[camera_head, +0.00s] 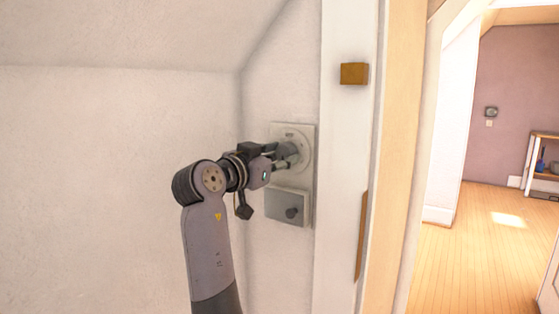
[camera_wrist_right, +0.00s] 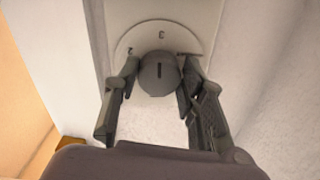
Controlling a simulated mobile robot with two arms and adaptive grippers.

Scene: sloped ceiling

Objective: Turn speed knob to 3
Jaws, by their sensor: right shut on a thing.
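The speed knob (camera_wrist_right: 158,73) is a round grey knob with a dark line on its face, in front of a pale round dial (camera_wrist_right: 188,44) with number marks. A "3" shows above the knob in the right wrist view, and another mark shows to its left. My right gripper (camera_wrist_right: 158,80) has one finger on each side of the knob and is shut on it. In the head view my right gripper (camera_head: 287,157) reaches the dial from the left and hides part of the knob. My left gripper is not in view.
A white door frame (camera_head: 342,200) stands close to the right. Beyond it is an open room with a wooden floor (camera_head: 480,250).

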